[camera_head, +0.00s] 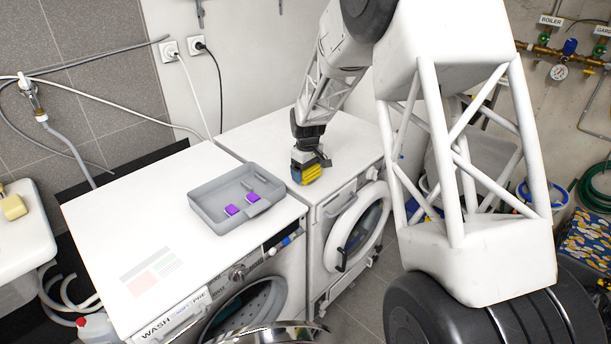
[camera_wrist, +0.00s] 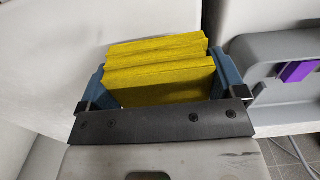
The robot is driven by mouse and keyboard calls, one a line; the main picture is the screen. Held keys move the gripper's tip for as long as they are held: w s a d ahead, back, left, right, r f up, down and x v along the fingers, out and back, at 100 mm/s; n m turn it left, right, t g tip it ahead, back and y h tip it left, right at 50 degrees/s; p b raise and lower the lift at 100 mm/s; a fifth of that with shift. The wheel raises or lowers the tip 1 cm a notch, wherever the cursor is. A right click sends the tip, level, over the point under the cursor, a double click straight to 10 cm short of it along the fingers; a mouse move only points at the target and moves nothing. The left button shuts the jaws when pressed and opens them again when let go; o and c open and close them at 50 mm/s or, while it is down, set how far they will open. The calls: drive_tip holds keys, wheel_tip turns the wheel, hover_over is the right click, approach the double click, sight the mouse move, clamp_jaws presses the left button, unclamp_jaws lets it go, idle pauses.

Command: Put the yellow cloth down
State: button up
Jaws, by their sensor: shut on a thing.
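The yellow cloth (camera_head: 312,174) is folded into thick layers. My gripper (camera_head: 306,168) is shut on it, over the front left part of the right-hand machine's white top (camera_head: 345,140). In the wrist view the cloth (camera_wrist: 160,82) sits between the two blue fingers of my gripper (camera_wrist: 158,78), its yellow layers side by side. I cannot tell whether the cloth touches the top. The cloth's far side is hidden by my gripper in the head view.
A grey tray (camera_head: 208,205) with purple items (camera_head: 232,210) stands on the left washing machine (camera_head: 110,230), left of my gripper. It also shows at the right of the wrist view (camera_wrist: 262,95). The right machine's top is clear around my gripper. A sink (camera_head: 22,235) is far left.

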drive_tip(key=shift+w+a+f, duration=0.1)
drive_tip(key=shift+w+a, duration=0.05)
drive_tip(key=shift+w, duration=0.5)
drive_tip(key=shift+w+a, duration=0.1)
drive_tip(key=shift+w, duration=0.55)
drive_tip(key=shift+f, duration=1.8)
drive_tip(key=shift+f, duration=0.15)
drive_tip(key=o, duration=0.7)
wheel_tip(320, 180, up, 12)
drive_tip(key=shift+r, duration=0.2)
